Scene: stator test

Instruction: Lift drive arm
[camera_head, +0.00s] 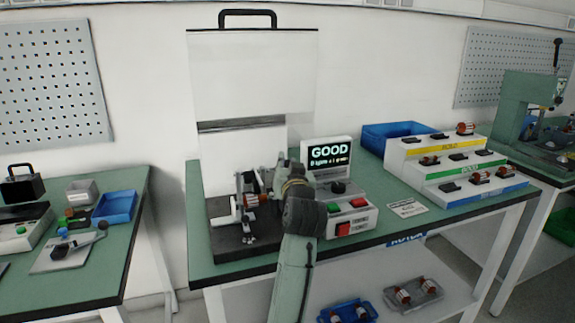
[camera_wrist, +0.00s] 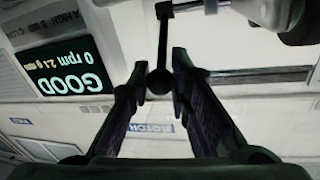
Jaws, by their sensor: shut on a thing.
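The drive arm shows in the wrist view as a thin dark rod (camera_wrist: 162,40) with a round black knob (camera_wrist: 160,82) at its end. My gripper (camera_wrist: 160,66) has its two dark fingers on either side of the knob end and is shut on it. In the head view my gripper (camera_head: 266,181) is at the test rig, and my arm covers much of that area. The rig's dark base (camera_head: 232,245) stands on the green table, with a copper-coloured rotor (camera_head: 250,201) in its upright holder. The drive arm is hard to make out there.
A display (camera_head: 328,155) reads GOOD, above a control box (camera_head: 350,218) with red and green buttons. A stepped rack (camera_head: 455,165) and blue bin (camera_head: 392,135) stand to the right.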

